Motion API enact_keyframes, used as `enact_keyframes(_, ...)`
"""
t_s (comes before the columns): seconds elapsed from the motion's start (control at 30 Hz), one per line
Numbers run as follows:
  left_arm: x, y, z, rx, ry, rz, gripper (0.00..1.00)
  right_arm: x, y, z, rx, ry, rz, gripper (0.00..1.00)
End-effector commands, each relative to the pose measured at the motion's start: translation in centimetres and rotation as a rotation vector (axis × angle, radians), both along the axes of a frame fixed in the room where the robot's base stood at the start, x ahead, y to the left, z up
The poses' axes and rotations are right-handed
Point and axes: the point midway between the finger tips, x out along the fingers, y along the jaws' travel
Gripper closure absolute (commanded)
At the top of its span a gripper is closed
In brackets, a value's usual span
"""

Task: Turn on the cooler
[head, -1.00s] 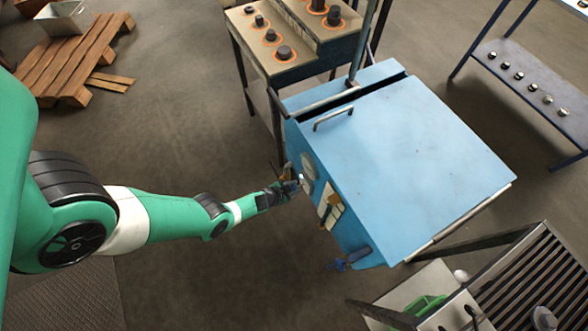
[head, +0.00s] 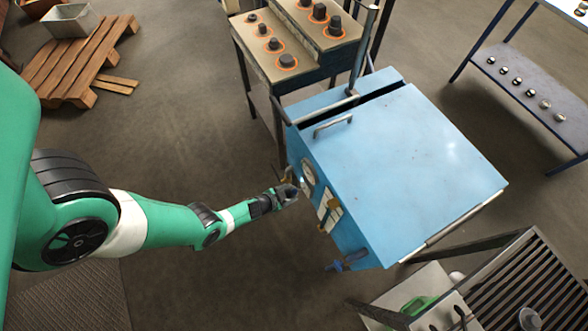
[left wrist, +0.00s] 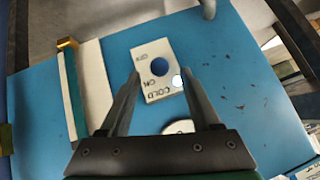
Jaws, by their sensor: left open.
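The cooler is a blue box (head: 420,150) with a handle on its lid, in the middle right of the head view. My left gripper (head: 292,192) is at its left-facing front, near a round gauge (head: 308,172). A small white round part (left wrist: 178,81) shows beside the right finger. The fingers hold nothing visible. My right gripper is not in view.
A stand with several dark cylinders (head: 287,61) is behind the cooler. A blue-legged rack (head: 520,85) is at the upper right and a slatted grate (head: 520,290) at the lower right. A wooden pallet (head: 80,65) lies upper left. The floor left of the cooler is clear.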

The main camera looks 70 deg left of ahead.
Motion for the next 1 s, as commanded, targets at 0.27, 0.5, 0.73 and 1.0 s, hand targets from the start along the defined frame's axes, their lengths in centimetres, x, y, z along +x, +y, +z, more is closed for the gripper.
enact_keyframes(0.27, -3.8, -1.8, 4.7, 0.0, 0.001, 0.0, 0.36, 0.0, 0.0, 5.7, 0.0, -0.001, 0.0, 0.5)
enact_keyframes(0.5, -4.7, -2.2, 5.1, 0.001, -0.001, -0.001, 0.36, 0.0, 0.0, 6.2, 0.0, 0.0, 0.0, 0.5)
enact_keyframes(0.73, -4.6, -2.2, 5.0, 0.001, -0.001, -0.001, 0.36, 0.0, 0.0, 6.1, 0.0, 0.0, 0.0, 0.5)
enact_keyframes(1.0, -4.6, -2.1, 5.0, 0.002, 0.0, -0.001, 0.36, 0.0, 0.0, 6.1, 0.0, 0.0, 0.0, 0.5)
